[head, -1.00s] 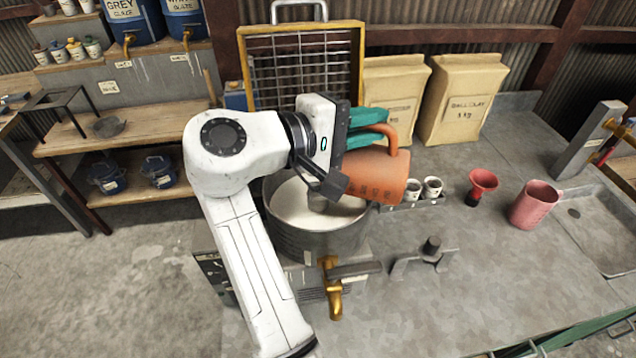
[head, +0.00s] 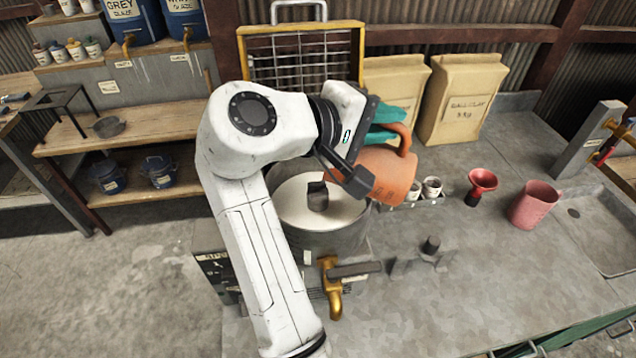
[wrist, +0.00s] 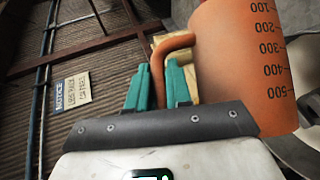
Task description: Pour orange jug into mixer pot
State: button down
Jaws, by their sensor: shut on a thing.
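The orange jug (head: 388,175) is held at the right of the mixer pot and looks tilted; its near left part is hidden behind my wrist. In the wrist view the jug (wrist: 240,70) shows dark volume marks, and its mouth is out of sight. My gripper (head: 388,124) has teal fingers shut on the jug's handle; the fingers also show in the wrist view (wrist: 163,85). The mixer pot (head: 325,243) is a grey metal tub with a pale inside and a dark post at its middle. I see no stream of liquid.
A pink jug (head: 535,204) and a red funnel-like cup (head: 482,184) stand on the bench to the right. Small cups (head: 432,187) sit in a rack beside the pot. Paper bags (head: 460,98) and a yellow-framed grid (head: 300,60) stand behind. The right front bench is clear.

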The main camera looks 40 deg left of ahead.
aim_at(412, 159)
jog(key=shift+w+d+r+m+g+y, duration=0.15)
jog(key=shift+w+d+m+g+y, duration=0.1)
jog(key=shift+d, duration=0.15)
jog(key=shift+w+d+r+m+g+y, duration=0.15)
jog(key=shift+d+m+y, duration=0.1)
jog(key=shift+d, duration=0.15)
jog(key=shift+w+d+m+g+y, duration=0.15)
jog(key=shift+d+m+g+y, duration=0.15)
jog(key=shift+d+g, duration=0.1)
jog(key=shift+w+d+f+m+g+y, duration=0.25)
jog(key=shift+d+m+g+y, duration=0.15)
jog(key=shift+d+y, duration=0.2)
jog(key=shift+w+d+f+m+g+y, duration=0.15)
jog(key=shift+w+d+m+g+y, duration=0.1)
jog(key=shift+d+m+g+y, duration=0.25)
jog(key=f+y, duration=0.1)
jog(key=f+m+g+y, duration=0.1)
jog(key=f+m+y, duration=0.1)
jog(key=shift+w+d+f+g+y, duration=0.2)
jog(key=shift+d+g+y, duration=0.1)
jog(key=shift+d+g, duration=0.1)
